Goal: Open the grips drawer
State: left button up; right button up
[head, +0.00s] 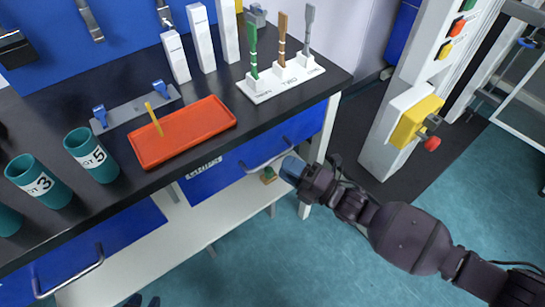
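A blue drawer front (232,166) with a white label (203,168) sits under the black worktop, right of centre in the head view. The label is too small to read. It looks closed, and a silver bar handle (262,163) crosses it. My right gripper (291,169) is at the right end of this handle, its blue fingertips close to the bar. I cannot tell whether it touches the bar or how far its fingers are apart. My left gripper (144,301) shows only as two dark, separated tips at the bottom edge.
A second blue drawer (110,238) with its handle (68,274) is at lower left. The worktop (215,88) holds a red tray (185,130), green cups (90,154) and a white stand (282,84).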

aim_at(273, 157)
jog(key=shift+x, duration=2.35)
jog(key=shift+c, duration=0.3)
grip_shut()
